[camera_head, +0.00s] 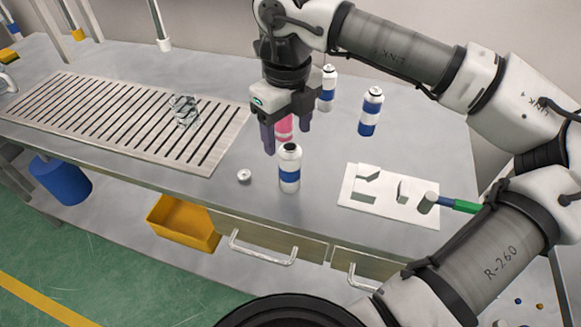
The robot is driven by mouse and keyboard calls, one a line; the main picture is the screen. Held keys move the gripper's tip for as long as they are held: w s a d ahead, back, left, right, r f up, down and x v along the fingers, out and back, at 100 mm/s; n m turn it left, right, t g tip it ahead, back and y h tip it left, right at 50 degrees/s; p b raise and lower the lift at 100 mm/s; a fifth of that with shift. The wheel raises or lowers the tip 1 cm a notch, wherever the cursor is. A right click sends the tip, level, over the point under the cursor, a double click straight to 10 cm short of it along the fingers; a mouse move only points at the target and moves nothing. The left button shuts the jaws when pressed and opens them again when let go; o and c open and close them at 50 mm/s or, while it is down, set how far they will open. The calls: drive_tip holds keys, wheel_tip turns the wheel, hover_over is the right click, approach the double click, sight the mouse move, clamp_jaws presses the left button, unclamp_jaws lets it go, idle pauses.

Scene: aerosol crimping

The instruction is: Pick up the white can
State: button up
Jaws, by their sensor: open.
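Two more white cans with blue bands stand upright behind, one beside my wrist (328,88) and one farther right (371,111).
A small white cap (244,176) lies left of the front can. A slotted grate (75,122) with a clear glass-like object (184,111) fills the left. A white board with cut shapes (352,202) and a green-handled tool (458,205) lie right. A yellow bin (183,224) is below.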

sight(290, 149)
drive_tip(key=shift+s+d+f+p, duration=0.1)
drive_tip(key=shift+f+p, duration=0.45)
drive_tip(key=shift+f, duration=1.4)
drive_tip(key=shift+s+d+f+p, duration=0.1)
drive_tip(key=shift+f+p, duration=0.45)
drive_tip(key=shift+f, duration=1.4)
drive_tip(key=c, duration=1.1)
drive_tip(key=shift+o, duration=0.2)
drive_tip(key=shift+r, duration=0.15)
